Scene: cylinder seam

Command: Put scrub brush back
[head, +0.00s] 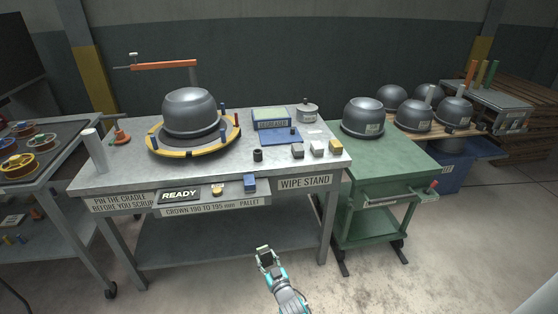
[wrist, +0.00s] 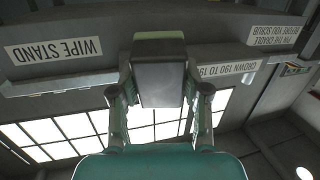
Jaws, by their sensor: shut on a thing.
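My gripper (head: 266,256) is low in front of the workbench, below its front edge and apart from it. The grey workbench (head: 115,178) carries a "WIPE STAND" label (head: 305,182) at the front right, which also shows upside down in the wrist view (wrist: 53,51). A blue tray (head: 281,137) lies on the bench top beside several small blocks (head: 317,149).
A dark dome (head: 188,111) sits in a yellow-edged ring (head: 160,150) on the bench. A lidded pot (head: 307,113) stands at the back right. A green cart (head: 386,160) with another dome stands to the right. The floor in front is clear.

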